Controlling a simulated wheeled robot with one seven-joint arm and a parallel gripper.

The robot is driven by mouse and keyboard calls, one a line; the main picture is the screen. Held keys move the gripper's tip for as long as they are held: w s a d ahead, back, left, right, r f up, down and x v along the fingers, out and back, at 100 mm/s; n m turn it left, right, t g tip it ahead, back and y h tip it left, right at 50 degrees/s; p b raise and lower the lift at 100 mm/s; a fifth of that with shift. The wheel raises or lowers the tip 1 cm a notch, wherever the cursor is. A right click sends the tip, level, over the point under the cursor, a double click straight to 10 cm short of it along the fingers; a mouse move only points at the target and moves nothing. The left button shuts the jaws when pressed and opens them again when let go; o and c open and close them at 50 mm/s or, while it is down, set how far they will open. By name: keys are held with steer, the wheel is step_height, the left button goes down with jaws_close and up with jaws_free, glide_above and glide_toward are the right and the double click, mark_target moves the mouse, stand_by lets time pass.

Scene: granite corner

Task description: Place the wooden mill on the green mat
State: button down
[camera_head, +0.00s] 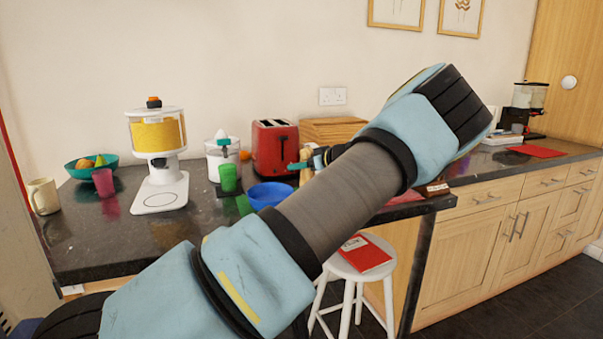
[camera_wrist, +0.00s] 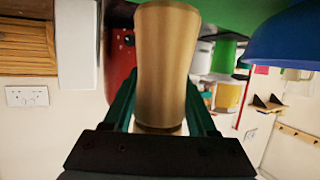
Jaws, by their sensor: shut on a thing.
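The wooden mill (camera_wrist: 166,65) is a tan, waisted cylinder between the teal fingers of my gripper (camera_wrist: 160,104) in the wrist view, which appears upside down. The gripper is shut on it. In the head view, my arm hides much of the gripper and mill; a small part of the mill (camera_head: 305,156) shows right of the blue bowl. The green mat (camera_wrist: 235,14) fills the top of the wrist view, close to the mill's end. A strip of the mat (camera_head: 243,205) shows left of the bowl in the head view. I cannot tell if mill and mat touch.
The blue bowl (camera_head: 268,195) and a green cup (camera_head: 228,178) stand close by. A red toaster (camera_head: 273,147) and wooden box (camera_head: 333,130) are behind. A white stool (camera_head: 345,272) stands in front.

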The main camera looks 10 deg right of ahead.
steer(key=shift+f+p, duration=0.3)
steer(key=shift+f, duration=1.1)
steer(key=shift+f, duration=0.1)
steer(key=shift+c, duration=1)
jaws_free()
steer(key=shift+s+d, duration=0.15)
steer(key=shift+s, duration=0.1)
steer(key=b+v, duration=0.3)
steer(key=v, duration=0.8)
steer(key=shift+s+r, duration=0.15)
steer(key=shift+r, duration=0.2)
